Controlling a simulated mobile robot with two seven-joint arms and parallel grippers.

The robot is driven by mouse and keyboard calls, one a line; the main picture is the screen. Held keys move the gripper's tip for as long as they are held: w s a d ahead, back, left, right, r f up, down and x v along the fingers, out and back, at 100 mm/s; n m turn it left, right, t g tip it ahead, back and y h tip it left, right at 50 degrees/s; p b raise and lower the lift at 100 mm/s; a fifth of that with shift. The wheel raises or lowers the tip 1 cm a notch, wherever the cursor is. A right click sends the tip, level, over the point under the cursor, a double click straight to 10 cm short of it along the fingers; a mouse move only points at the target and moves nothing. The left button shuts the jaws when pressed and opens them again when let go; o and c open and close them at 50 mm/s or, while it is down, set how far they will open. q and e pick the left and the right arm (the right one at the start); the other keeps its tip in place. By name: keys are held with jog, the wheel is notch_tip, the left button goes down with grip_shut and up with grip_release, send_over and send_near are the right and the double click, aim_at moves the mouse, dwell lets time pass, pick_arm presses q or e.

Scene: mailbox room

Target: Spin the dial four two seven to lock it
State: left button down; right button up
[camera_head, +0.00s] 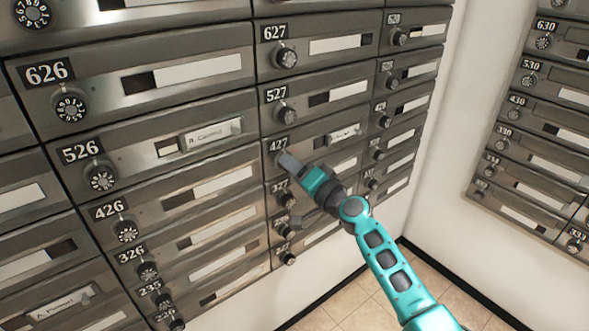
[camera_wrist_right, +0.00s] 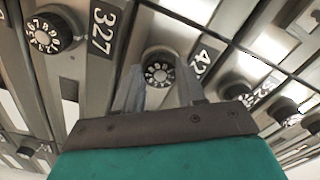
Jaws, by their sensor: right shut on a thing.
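In the head view the gripper hides the 427 dial. In the right wrist view the dial (camera_wrist_right: 158,72), black with white digits around its face, sits between the two grey fingers, beside a partly covered label starting 42 (camera_wrist_right: 200,62). The right gripper (camera_wrist_right: 158,82) is shut on this dial. Which digit is set cannot be read. My left gripper is not in view.
The 527 dial (camera_head: 287,114) is just above the gripper and the 327 dial (camera_head: 287,200) is just below. The 327 label also shows in the right wrist view (camera_wrist_right: 103,20). More mailboxes line the right wall. Tiled floor (camera_head: 345,290) shows below.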

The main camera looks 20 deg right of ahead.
jog(key=shift+r+m+p, duration=0.1)
jog(key=shift+m+p, duration=1.6)
jog(key=shift+m, duration=10.2)
jog(key=o, duration=1.1)
jog(key=shift+c, duration=0.2)
